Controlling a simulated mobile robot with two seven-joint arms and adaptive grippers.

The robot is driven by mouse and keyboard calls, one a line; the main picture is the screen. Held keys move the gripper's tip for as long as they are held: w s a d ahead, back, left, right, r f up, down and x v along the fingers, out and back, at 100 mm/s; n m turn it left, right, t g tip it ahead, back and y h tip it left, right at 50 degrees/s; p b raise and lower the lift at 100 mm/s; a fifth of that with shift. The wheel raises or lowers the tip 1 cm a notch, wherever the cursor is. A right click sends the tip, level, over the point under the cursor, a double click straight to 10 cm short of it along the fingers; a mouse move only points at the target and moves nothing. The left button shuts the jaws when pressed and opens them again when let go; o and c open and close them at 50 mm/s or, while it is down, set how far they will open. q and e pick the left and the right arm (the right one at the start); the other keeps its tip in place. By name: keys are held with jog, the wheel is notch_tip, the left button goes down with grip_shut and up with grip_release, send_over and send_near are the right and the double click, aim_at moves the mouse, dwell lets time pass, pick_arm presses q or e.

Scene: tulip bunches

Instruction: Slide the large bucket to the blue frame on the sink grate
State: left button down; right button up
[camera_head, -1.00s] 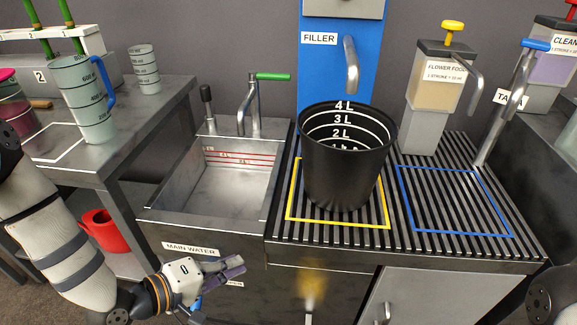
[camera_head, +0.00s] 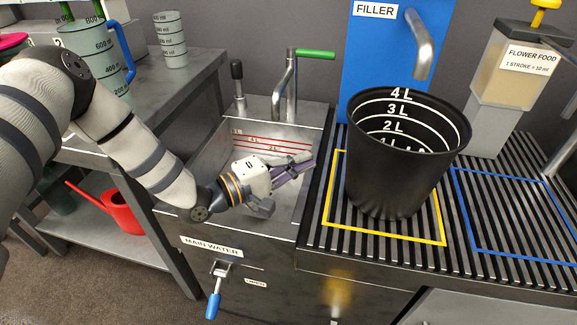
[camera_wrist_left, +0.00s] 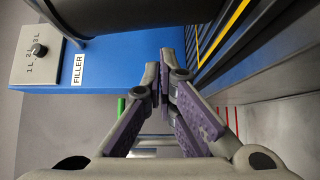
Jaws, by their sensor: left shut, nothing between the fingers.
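The large black bucket (camera_head: 400,165), marked with white litre lines inside, stands upright on the sink grate (camera_head: 470,262), inside the yellow frame (camera_head: 386,235). The blue frame (camera_head: 478,249) lies on the grate to its right and looks empty. My left gripper (camera_head: 308,166) is over the sink, left of the bucket and apart from it. It is shut and empty, fingers pointing right. In the left wrist view the closed fingertips (camera_wrist_left: 164,60) show, with the bucket's dark side (camera_wrist_left: 135,14) at the top. My right gripper is not in view.
The sink basin (camera_head: 215,160) and its green-handled tap (camera_head: 310,54) are left of the grate. The filler spout (camera_head: 420,45) hangs above and behind the bucket. The flower food dispenser (camera_head: 512,85) stands behind the blue frame. A red watering can (camera_head: 122,212) sits on the lower shelf.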

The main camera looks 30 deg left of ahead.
pick_arm(q)
jog(key=w+d, duration=0.1)
jog(key=d, duration=0.1)
jog(key=w+d, duration=0.2)
jog(key=shift+w+d, duration=0.4)
jog(key=shift+d, duration=0.3)
jog(key=shift+d, duration=0.1)
